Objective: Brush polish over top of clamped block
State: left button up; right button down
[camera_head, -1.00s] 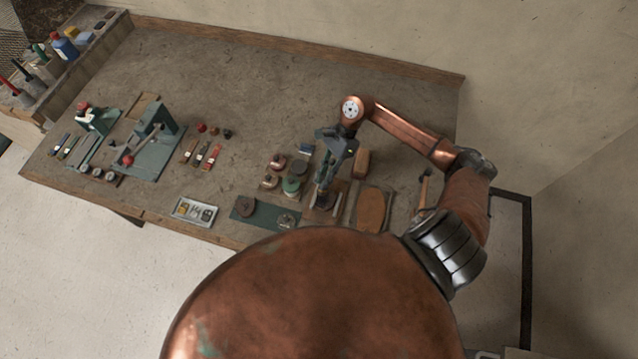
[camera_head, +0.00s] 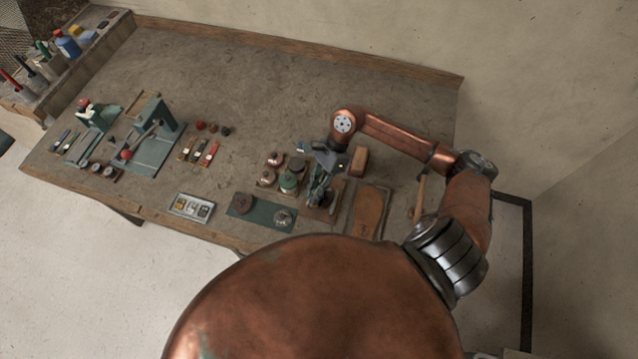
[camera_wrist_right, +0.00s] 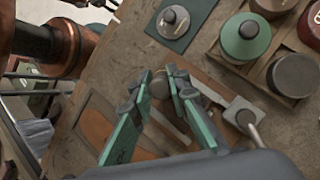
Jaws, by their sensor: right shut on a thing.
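My right gripper (camera_head: 314,200) is over the wooden clamp board (camera_head: 329,211) at the front of the bench. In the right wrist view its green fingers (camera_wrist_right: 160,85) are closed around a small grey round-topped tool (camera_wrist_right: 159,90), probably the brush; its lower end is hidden. A grey metal clamp plate with a lever (camera_wrist_right: 241,113) sits on the board beside the fingers. The clamped block is mostly hidden under the gripper, and I cannot tell whether the tool touches it. My left gripper is not in view.
A tray of round tins and jars, with a green one (camera_wrist_right: 246,37), stands close beside the gripper. A green mat (camera_wrist_right: 184,36) carries a round grey-topped piece. A brown sole board (camera_head: 368,211) and a hammer (camera_head: 420,193) lie to the right. The bench's back middle is clear.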

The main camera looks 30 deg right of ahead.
aim_at(314, 191)
notch_tip(314, 191, up, 2)
jog(key=shift+w+d+r, duration=0.1)
notch_tip(314, 191, up, 2)
jog(key=shift+p, duration=0.55)
jog(key=shift+r+p, duration=0.55)
jog(key=shift+r, duration=1.2)
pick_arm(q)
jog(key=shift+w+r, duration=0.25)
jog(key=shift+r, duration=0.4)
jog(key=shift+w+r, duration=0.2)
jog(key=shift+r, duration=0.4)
